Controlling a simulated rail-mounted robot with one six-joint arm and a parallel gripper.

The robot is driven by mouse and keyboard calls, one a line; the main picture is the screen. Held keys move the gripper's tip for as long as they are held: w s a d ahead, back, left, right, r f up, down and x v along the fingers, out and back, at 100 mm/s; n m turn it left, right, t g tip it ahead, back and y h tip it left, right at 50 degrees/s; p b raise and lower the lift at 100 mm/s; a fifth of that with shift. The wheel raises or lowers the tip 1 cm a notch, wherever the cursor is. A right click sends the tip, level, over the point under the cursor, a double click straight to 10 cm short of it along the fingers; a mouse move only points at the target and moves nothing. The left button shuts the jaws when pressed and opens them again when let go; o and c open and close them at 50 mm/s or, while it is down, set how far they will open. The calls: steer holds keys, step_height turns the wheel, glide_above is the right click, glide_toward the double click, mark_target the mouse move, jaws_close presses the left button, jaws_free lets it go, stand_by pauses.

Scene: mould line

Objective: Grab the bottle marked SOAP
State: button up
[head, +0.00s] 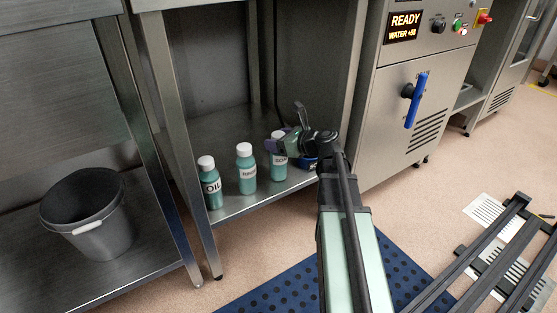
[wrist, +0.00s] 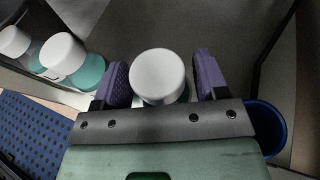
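The SOAP bottle (head: 279,172) is teal with a white cap and stands upright at the right end of a row of bottles on the low metal shelf (head: 226,127). Its label is partly covered by my gripper (head: 288,143). In the wrist view its white cap (wrist: 158,74) sits between the two purple fingers of my gripper (wrist: 163,80). The fingers are apart, one on each side of the bottle, with a small gap showing at the right. I cannot tell whether the left finger touches it.
Left of it stand a similar bottle (head: 246,170) with a hard-to-read label and the OIL bottle (head: 210,184). A blue container (wrist: 268,128) is close on the right. A table leg (head: 178,145) rises in front of the shelf. A grey bucket (head: 95,232) stands farther left.

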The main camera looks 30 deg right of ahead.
jaws_close()
